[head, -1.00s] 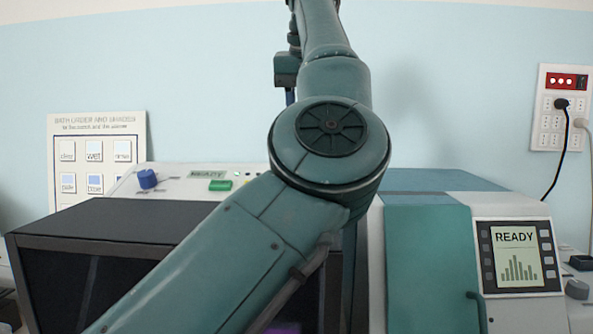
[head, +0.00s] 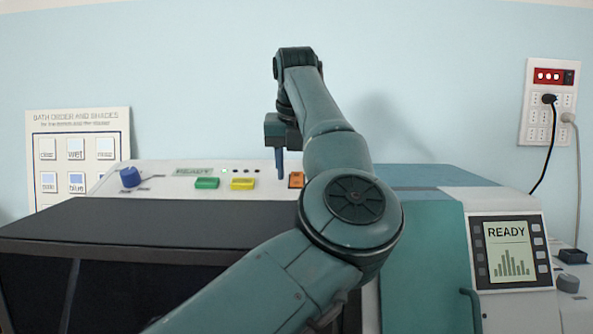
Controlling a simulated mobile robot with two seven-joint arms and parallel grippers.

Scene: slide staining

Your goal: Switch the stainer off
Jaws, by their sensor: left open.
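The stainer is a wide machine with a dark front hood (head: 110,225) and a pale control panel (head: 160,188) along its back. The panel carries a blue knob (head: 130,177), a green button (head: 207,183), a yellow button (head: 242,184) and an orange switch (head: 296,180). A small display on it reads READY (head: 193,171). My left gripper (head: 280,176) is open and empty, fingers pointing down, just left of the orange switch in the picture. I cannot tell whether it touches the panel. My forearm hides the panel's right end. My right gripper is out of view.
A teal and white machine with a READY screen (head: 508,250) stands to the right. A wall outlet panel (head: 537,127) with plugged cords is at the far right. A bath order chart (head: 77,125) stands behind the stainer at the left.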

